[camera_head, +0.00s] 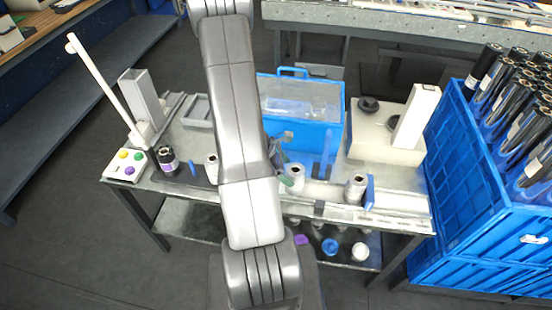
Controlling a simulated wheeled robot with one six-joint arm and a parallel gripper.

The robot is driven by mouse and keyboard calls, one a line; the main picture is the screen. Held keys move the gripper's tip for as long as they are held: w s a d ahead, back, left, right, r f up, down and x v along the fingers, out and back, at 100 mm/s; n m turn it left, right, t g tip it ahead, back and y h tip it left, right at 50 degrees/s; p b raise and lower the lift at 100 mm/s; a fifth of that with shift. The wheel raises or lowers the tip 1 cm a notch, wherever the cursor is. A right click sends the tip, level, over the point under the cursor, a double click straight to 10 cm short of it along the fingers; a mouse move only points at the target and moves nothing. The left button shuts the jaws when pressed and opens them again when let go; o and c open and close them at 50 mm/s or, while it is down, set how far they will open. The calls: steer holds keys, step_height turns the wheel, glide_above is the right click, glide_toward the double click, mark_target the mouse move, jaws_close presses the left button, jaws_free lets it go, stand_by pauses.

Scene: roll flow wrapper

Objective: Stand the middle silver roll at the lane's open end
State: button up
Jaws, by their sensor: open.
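The middle silver roll (295,178) stands upright near the table's front edge, just right of my arm. Another silver roll (356,188) stands to its right, and a third (212,167) shows at the arm's left edge, partly covered. What looks like the tip of my gripper (281,152), grey with dark green parts, shows beside the arm, just above and left of the middle roll. The rest of it is hidden behind the arm. It is open; I cannot tell whether it touches the roll. The lane's open end cannot be clearly made out.
A black roll (167,160) stands at left by a button box (126,163) and a slanted white post (103,84). A blue bin (331,136) and a pale machine block (374,145) stand behind. A blue crate (468,180) of dark rolls fills the right.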

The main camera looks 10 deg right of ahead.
steer(key=v, duration=0.6)
